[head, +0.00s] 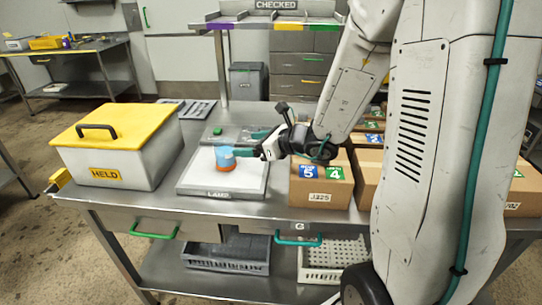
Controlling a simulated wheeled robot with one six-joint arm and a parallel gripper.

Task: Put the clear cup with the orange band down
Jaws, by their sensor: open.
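The clear cup with the orange band (225,159) looks bluish. It appears to rest upright on a pale, flat-topped block (207,183) with a label on its front, on the steel table.
A grey box with a yellow lid marked HELD (150,165) stands left of the block. A cardboard box (322,192) with blue and green labels stands to its right, with more boxes beyond. A grey tray (228,259) sits on the lower shelf.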

